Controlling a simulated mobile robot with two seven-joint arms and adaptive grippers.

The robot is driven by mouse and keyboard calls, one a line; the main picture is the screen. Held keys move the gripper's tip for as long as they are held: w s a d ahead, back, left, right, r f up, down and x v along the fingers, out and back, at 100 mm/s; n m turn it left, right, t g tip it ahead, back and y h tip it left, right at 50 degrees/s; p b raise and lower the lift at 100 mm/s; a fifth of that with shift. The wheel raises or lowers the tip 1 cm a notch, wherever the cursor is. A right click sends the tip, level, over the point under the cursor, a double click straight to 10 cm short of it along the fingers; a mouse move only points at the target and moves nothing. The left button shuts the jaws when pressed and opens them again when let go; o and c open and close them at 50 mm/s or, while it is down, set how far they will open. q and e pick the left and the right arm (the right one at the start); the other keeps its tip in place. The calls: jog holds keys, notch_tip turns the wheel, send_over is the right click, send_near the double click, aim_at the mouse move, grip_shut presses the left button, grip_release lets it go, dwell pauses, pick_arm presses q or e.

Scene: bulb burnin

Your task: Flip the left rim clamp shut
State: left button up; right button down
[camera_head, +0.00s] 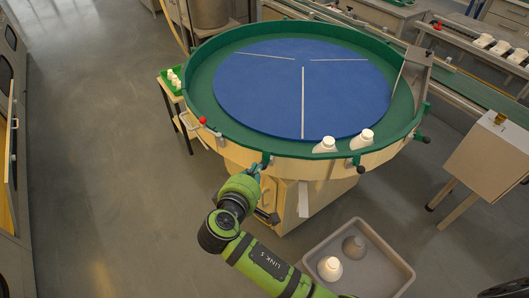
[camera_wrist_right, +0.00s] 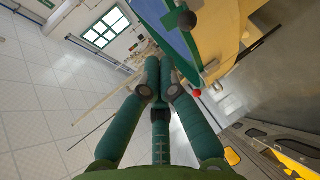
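The round table's green rim (camera_head: 234,138) carries several dark-tipped green clamp levers. One (camera_head: 265,160) is at the front left, close to my right gripper (camera_head: 257,172); another (camera_head: 357,163) is further right. A red ball knob (camera_head: 202,120) sits on the rim's left side; I cannot tell if it belongs to a clamp. In the right wrist view my right gripper (camera_wrist_right: 159,62) has its green fingers drawn together, with nothing visible between them. A black ball (camera_wrist_right: 187,20) on a green lever is beyond the fingertips. The red knob (camera_wrist_right: 197,93) is to their right. My left gripper is out of view.
A blue disc (camera_head: 260,85) fills the table. Two white bulbs (camera_head: 326,145) (camera_head: 365,139) stand at its front rim. A grey bin (camera_head: 318,245) with bulbs is on the floor at right. A green tray (camera_head: 172,83) stands at left. The left floor is clear.

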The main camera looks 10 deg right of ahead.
aim_at(265, 162)
jog(key=p+x, duration=0.1)
jog(key=x, duration=0.8)
